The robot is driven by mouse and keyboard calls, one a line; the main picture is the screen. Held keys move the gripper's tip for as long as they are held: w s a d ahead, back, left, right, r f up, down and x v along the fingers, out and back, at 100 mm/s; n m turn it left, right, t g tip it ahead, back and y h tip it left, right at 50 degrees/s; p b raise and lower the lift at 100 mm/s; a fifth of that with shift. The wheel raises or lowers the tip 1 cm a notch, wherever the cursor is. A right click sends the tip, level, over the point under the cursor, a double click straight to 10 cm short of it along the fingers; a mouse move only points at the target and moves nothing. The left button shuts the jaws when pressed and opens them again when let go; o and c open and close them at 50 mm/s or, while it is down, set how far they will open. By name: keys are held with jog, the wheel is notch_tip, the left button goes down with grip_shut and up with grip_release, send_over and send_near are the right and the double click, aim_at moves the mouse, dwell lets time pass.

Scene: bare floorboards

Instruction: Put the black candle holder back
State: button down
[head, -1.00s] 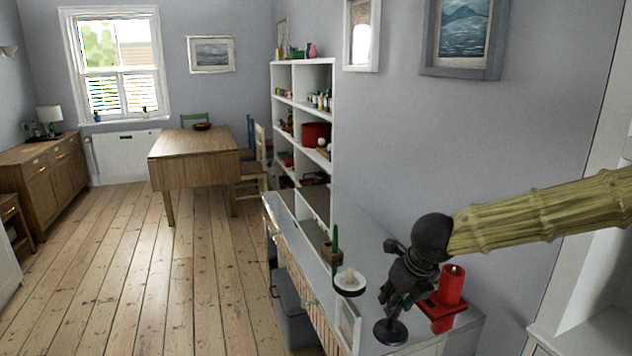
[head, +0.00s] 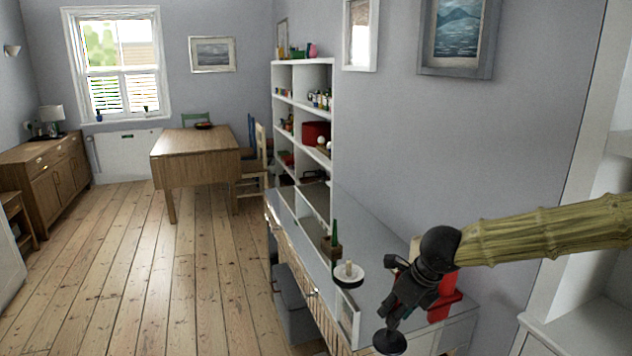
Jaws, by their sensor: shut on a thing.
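My gripper (head: 408,306) is shut on the black candle holder (head: 390,343). Its round black foot and a short piece of stem show below the fingers, while my fingers hide its upper part. The foot is in front of the glossy grey cabinet top (head: 385,250), near its near end. I cannot tell whether it touches the top.
A red candle and its red holder (head: 444,300) stand just behind and right of my gripper, partly hidden. The wall is behind.

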aim_at(394, 347)
jog(key=f+n, duration=0.1)
jog(key=n, duration=0.1)
jog(key=f+n+g+y, duration=0.1)
jog(key=f+n, duration=0.2)
jog(key=f, duration=0.1)
jog(key=shift+s+d+n+g+y, duration=0.15)
jog(key=shift+s+n+g+y, duration=0.15)
jog(key=shift+s+n+g, duration=0.1)
jog(key=f+n+g, duration=0.1)
jog(key=f+n, duration=0.1)
jog(key=n, duration=0.1)
jog(key=s+f+n+g, duration=0.1)
jog(key=f+n, duration=0.2)
jog(key=shift+s, duration=0.2)
jog(key=s+f+n+g+h, duration=0.4)
jog(key=s+f+n, duration=0.2)
jog(key=f+n, duration=0.5)
jog(key=shift+a+f+n, duration=0.3)
jog(key=shift+a+n, duration=0.05)
jog(key=shift+n, duration=2.55)
jog(key=shift+s, duration=0.15)
